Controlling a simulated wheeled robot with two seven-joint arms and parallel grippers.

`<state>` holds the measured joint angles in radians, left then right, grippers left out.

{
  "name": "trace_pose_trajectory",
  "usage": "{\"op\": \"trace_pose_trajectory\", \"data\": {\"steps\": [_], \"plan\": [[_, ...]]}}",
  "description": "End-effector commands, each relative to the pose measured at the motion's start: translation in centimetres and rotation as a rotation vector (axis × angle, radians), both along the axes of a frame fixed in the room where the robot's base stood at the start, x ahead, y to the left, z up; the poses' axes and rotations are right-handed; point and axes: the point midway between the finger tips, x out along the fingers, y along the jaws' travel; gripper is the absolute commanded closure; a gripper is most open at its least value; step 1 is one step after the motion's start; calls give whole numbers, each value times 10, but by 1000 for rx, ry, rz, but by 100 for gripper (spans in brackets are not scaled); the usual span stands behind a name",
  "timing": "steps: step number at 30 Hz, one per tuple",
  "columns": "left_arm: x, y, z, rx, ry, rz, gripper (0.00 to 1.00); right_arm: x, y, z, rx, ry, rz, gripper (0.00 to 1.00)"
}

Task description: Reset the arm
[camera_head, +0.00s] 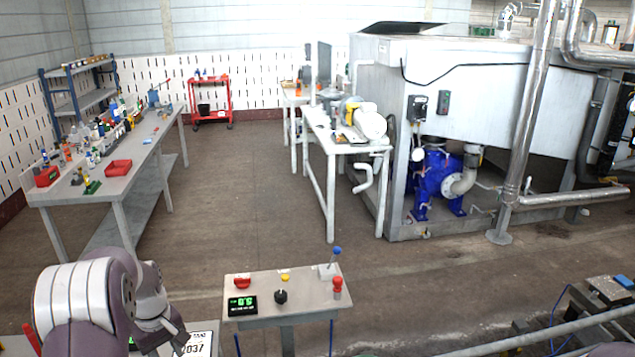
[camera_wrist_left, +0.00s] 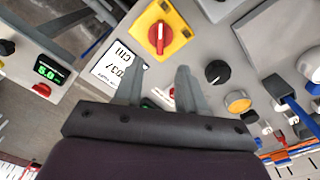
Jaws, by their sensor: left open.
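My left arm comes in at the lower left of the head view, its gripper (camera_head: 181,340) low beside a white plate marked 037 (camera_head: 198,345). In the left wrist view, the left gripper (camera_wrist_left: 158,80) is open with nothing between its fingers. It points at a grey control panel (camera_wrist_left: 195,42) with a red rotary switch on a yellow plate (camera_wrist_left: 160,38), a black knob (camera_wrist_left: 216,71) and a yellow button (camera_wrist_left: 238,102). Whether the fingers touch the panel cannot be told. My right gripper is not in view.
A small control table (camera_head: 305,290) stands right of the left arm, with a green display (camera_head: 242,305), a blue-topped lever (camera_head: 336,251) and a red button (camera_head: 337,286). A long workbench (camera_head: 125,160) is at left. Open floor (camera_head: 240,190) lies between.

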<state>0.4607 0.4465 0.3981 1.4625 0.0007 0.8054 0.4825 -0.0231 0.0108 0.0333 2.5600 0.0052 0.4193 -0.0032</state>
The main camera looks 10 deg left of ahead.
Motion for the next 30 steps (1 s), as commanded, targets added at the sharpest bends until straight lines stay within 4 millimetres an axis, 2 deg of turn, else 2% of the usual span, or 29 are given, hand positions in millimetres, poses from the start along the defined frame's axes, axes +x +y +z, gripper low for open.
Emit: {"op": "trace_pose_trajectory", "data": {"steps": [2,3,5,9,12,15,19,30], "plan": [[-24,-20,-7,-4,13,-136,60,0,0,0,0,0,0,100],[-35,-37,-6,-1,9,-232,60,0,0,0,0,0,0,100],[-55,-67,-2,7,1,-380,60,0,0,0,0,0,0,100],[-107,-133,12,27,-22,-685,60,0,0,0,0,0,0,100],[-142,-167,20,36,-37,-833,60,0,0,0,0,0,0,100],[-163,-190,29,43,-57,-920,60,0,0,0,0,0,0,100],[-158,-202,37,56,-86,-967,60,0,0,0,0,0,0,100],[-158,-202,37,56,-86,-967,60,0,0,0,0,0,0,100]]}}
